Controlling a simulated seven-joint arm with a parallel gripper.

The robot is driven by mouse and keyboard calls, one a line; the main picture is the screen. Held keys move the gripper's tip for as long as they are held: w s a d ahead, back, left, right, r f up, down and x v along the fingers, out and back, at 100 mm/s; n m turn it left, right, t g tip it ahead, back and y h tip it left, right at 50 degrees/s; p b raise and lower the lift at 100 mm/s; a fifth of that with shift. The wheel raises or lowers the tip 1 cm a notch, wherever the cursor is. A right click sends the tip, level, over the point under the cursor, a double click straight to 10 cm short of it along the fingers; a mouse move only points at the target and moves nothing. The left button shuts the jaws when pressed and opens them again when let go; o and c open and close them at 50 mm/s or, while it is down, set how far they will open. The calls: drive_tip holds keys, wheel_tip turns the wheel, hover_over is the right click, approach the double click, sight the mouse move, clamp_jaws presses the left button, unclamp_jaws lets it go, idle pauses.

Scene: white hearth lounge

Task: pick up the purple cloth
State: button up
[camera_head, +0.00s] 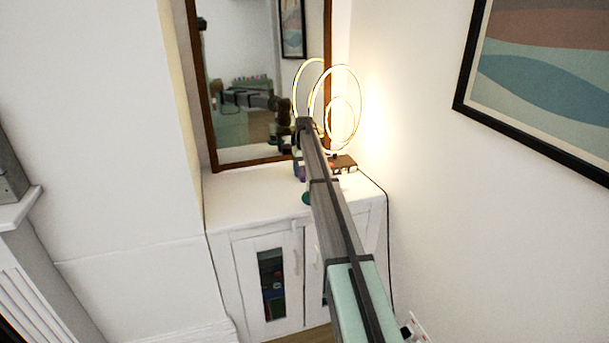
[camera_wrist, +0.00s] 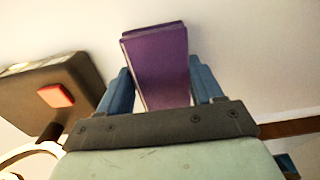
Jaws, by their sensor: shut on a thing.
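The purple cloth (camera_wrist: 158,62) shows in the wrist view as a folded, block-like purple piece. My gripper (camera_wrist: 162,80) has its two blue fingers on either side of it and is shut on it. The cloth extends past the fingertips. A pale surface lies behind it; I cannot tell whether the cloth touches it. In the head view my arm reaches over the white cabinet and hides most of the gripper. A small purplish patch (camera_head: 299,170) shows beside the arm's far end, too small to identify surely.
A lit ring lamp (camera_head: 357,110) stands on the white cabinet (camera_head: 245,200), close to my arm. A dark brown block (camera_wrist: 45,95) with a red square is left of my gripper in the wrist view. A framed mirror (camera_head: 212,140) stands behind. The cabinet top's left part is clear.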

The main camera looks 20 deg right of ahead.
drive_tip(key=c, duration=0.4)
